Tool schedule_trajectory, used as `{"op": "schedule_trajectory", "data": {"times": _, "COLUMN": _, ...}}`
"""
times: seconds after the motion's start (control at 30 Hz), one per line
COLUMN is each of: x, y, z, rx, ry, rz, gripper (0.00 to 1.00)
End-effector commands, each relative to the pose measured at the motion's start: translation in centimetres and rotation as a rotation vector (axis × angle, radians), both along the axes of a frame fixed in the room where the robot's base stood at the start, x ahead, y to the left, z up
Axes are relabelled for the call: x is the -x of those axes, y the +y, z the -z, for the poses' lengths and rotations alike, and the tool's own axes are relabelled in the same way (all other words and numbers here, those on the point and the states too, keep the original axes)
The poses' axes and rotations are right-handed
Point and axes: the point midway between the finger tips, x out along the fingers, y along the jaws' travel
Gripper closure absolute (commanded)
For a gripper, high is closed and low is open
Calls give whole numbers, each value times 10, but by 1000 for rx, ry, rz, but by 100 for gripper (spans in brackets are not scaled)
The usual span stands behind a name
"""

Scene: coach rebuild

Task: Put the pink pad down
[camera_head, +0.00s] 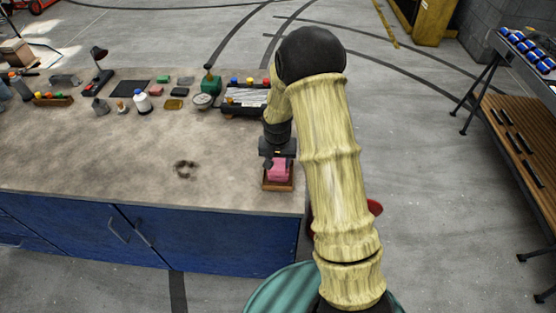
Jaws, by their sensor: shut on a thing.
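The pink pad (279,171) is at the right front corner of the workbench (120,180). My gripper (278,160) points down from above and is shut on the pink pad. The pad is right over a small brown wooden tray or block (278,187). I cannot tell whether the pad touches it. The upper part of the pad is partly hidden by my gripper.
Several small items, among them a white bottle (142,101), a green device (210,84) and a black rack (245,98), stand along the bench's back. A dark stain (185,169) marks the bare middle. A slatted wooden bench (520,140) is at right.

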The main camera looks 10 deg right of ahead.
Motion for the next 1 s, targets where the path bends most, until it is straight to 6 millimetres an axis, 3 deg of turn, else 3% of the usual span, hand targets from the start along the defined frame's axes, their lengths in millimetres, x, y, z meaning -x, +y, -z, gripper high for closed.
{"op": "schedule_trajectory", "data": {"times": 0.07, "x": 0, "y": 0, "z": 3, "rx": 0, "ry": 0, "rz": 0, "gripper": 81}}
{"op": "schedule_trajectory", "data": {"times": 0.1, "x": 0, "y": 0, "z": 3, "rx": 0, "ry": 0, "rz": 0, "gripper": 52}}
{"op": "schedule_trajectory", "data": {"times": 0.2, "x": 0, "y": 0, "z": 2, "rx": 0, "ry": 0, "rz": 0, "gripper": 34}}
{"op": "schedule_trajectory", "data": {"times": 0.63, "x": 0, "y": 0, "z": -5, "rx": 0, "ry": -2, "rz": 0, "gripper": 34}}
{"op": "schedule_trajectory", "data": {"times": 1.0, "x": 7, "y": 2, "z": -58, "rx": 0, "ry": -5, "rz": 1, "gripper": 34}}
